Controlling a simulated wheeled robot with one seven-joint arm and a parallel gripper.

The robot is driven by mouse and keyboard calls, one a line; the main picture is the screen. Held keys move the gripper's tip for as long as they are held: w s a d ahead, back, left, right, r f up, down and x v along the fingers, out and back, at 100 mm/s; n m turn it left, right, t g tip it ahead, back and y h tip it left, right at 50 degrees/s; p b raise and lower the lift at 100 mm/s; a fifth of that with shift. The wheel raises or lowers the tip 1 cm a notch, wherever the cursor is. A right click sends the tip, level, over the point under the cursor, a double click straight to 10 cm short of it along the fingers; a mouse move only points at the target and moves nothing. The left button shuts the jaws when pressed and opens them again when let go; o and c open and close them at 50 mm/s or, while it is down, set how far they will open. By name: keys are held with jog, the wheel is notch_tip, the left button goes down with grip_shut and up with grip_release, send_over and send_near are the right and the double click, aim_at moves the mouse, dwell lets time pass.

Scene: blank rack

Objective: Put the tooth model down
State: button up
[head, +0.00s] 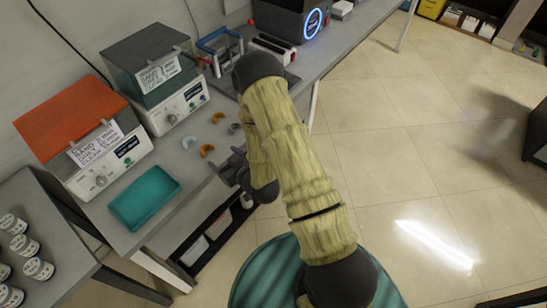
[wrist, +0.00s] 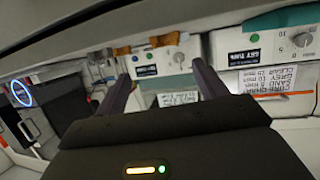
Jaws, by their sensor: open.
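Several small arch-shaped tooth models lie on the grey bench. One orange model (head: 207,150) is nearest my gripper, and another orange model (head: 217,117) lies farther back. A grey model (head: 189,142) lies to the left, and a second grey one (head: 234,128) is close to my arm. My gripper (head: 226,162) is at the bench's front edge, apart from the models as far as I can see. In the wrist view my gripper (wrist: 162,72) has its two dark fingers spread with nothing held between them. An orange model (wrist: 165,39) shows beyond the fingers. I cannot tell which model the task means.
A teal tray (head: 144,203) sits at the bench's front left. Two machines with an orange lid (head: 68,121) and a grey-green lid (head: 148,52) stand behind. A blue-framed device (head: 217,52) is farther back. White jars (head: 25,246) stand on a side table.

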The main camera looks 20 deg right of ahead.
jog(key=s+d+r+m+g+h, duration=0.25)
jog(key=d+r+g+h, duration=0.2)
jog(key=d+r, duration=0.45)
jog(key=s+d+r+m+g, duration=0.1)
jog(key=s+r+g, duration=0.2)
jog(key=s, duration=0.4)
jog(key=s+d+r+m+g+h, duration=0.1)
jog(key=s+d+r+g, duration=0.1)
jog(key=s+r, duration=0.4)
jog(key=shift+s+d+g, duration=0.2)
jog(key=shift+s+g, duration=0.35)
jog(key=shift+s, duration=0.6)
jog(key=shift+o, duration=0.4)
jog(key=shift+m, duration=0.25)
